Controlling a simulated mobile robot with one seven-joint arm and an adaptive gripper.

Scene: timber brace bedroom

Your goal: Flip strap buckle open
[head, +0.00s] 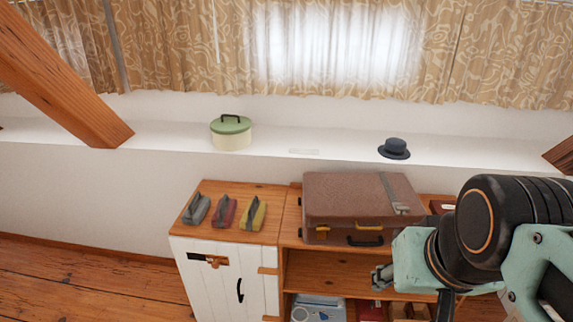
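A brown suitcase (345,196) lies flat on the wooden shelf unit (330,263), its lid down. A grey strap (389,187) runs over the right part of the lid. A pale metal buckle (402,208) sits at the strap's front end, near the lid's front edge; its fine shape is too small to read. My gripper (381,277) is below and in front of the suitcase, under the buckle and a little left of it. My arm hides the suitcase's lower right front. The gripper's fingers are small and partly hidden, so their opening is unclear.
A black handle (366,240) and a yellow latch (370,226) are on the suitcase front. Three small pouches, grey (197,209), red (224,211) and yellow (252,213), stand on the white-doored cabinet (219,270). A green-lidded pot (231,134) and a dark hat (395,149) rest on the ledge.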

